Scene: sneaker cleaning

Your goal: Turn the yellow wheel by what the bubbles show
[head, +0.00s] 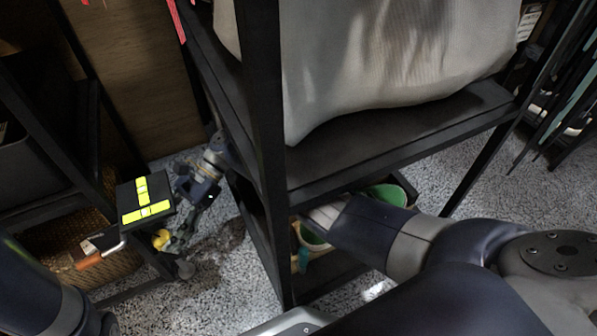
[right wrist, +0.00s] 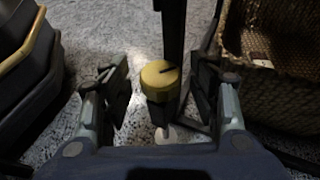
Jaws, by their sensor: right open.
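The yellow wheel (head: 161,240) is small and partly hidden in the head view, low beside the cart at left. In the right wrist view, the yellow wheel (right wrist: 159,80) is a round knob with a dark line across its top, mounted at a dark upright post. My right gripper (head: 180,215) is open and reaches past the rack toward the wheel. In the right wrist view its fingers (right wrist: 165,92) stand on either side of the wheel, with gaps between. My left arm shows at the lower left, but its gripper is out of view. I cannot make out any bubbles.
A black rack (head: 400,132) holding a large pale bag (head: 400,60) stands over my right arm. A black box with yellow strips (head: 127,195) sits above the wheel. A woven basket (right wrist: 275,85) is close to the right finger. Speckled floor lies below.

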